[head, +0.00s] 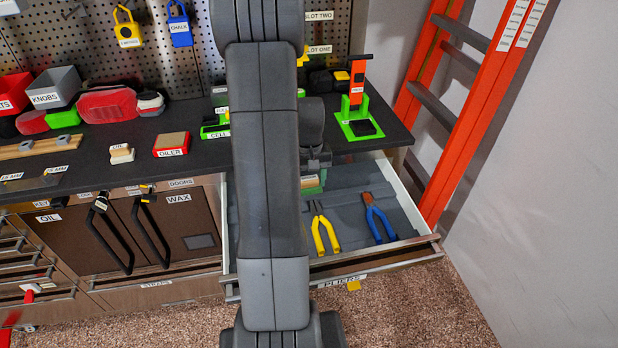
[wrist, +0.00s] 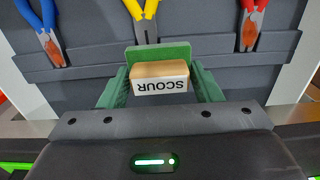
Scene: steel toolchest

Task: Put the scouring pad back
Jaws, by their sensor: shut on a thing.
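The scouring pad (wrist: 160,70) is a tan block with a white label reading SCOUR and a green pad at its far side. In the wrist view it sits between the two green fingers of my gripper (wrist: 162,84), which are shut on it. In the head view my arm hides much of the gripper (head: 316,165); the pad (head: 311,182) shows just right of the arm, over the back part of the open drawer. The wrist view shows the grey drawer floor beyond it. I cannot tell how high the pad is above the floor.
The open drawer labelled PLIERS (head: 335,281) holds yellow pliers (head: 323,235), blue pliers (head: 377,220) and red pliers (wrist: 252,25). An orange ladder (head: 470,105) stands at right.

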